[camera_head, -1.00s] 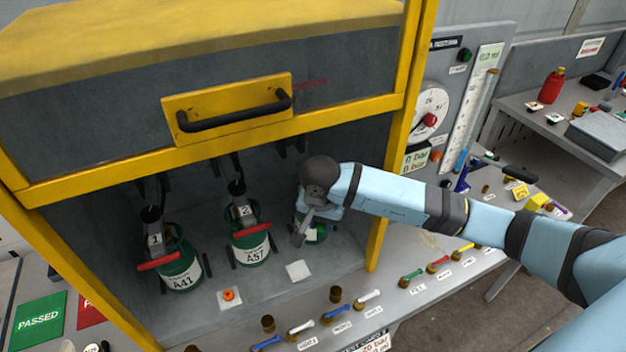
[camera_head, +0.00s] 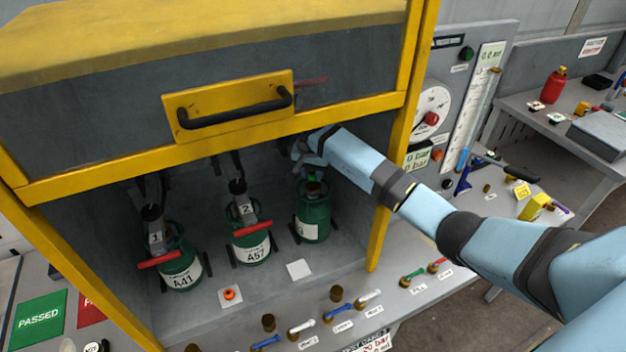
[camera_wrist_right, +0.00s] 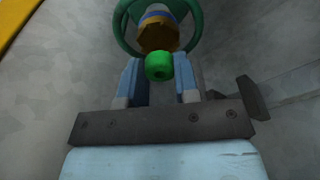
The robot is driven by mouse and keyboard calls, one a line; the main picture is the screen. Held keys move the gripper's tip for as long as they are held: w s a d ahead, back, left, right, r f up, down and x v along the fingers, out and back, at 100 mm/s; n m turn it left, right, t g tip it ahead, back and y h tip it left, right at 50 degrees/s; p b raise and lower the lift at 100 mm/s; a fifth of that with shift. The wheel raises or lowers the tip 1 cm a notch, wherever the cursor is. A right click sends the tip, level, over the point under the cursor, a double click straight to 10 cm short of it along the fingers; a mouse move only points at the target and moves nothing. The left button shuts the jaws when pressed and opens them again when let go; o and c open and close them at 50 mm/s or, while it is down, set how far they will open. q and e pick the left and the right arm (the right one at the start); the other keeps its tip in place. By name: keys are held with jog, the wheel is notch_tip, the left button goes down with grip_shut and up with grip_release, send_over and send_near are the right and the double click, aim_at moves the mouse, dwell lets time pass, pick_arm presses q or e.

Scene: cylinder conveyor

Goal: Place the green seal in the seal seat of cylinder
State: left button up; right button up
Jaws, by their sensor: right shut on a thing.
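The green seal (camera_wrist_right: 159,66) is between the two blue fingers of my right gripper (camera_wrist_right: 158,80), which is shut on it. In the wrist view the seal overlaps the near edge of the brass valve (camera_wrist_right: 158,34) on a green cylinder; I cannot tell whether they touch. In the head view this cylinder (camera_head: 313,222) stands upright at the right inside the yellow-framed cabinet. My right gripper (camera_head: 310,168) is above its top, partly hidden by my wrist. The seal seat itself is not clearly visible. My left gripper is not in view.
The cabinet's yellow right post (camera_head: 388,185) is close to my right forearm. An orange seal (camera_head: 229,295) and an empty white card (camera_head: 299,270) lie in front.

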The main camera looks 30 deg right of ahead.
aim_at(313, 176)
notch_tip(313, 176, down, 2)
jog(key=shift+f+b, duration=0.1)
jog(key=shift+b, duration=0.2)
jog(key=shift+f, duration=0.2)
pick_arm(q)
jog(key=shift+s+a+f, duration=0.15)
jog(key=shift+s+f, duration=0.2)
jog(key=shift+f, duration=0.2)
pick_arm(e)
jog(key=shift+s+r, duration=0.1)
pick_arm(q)
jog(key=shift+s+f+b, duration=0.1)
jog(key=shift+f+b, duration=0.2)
jog(key=shift+b, duration=0.05)
pick_arm(e)
jog(key=shift+s+f, duration=0.1)
jog(key=shift+f, duration=0.25)
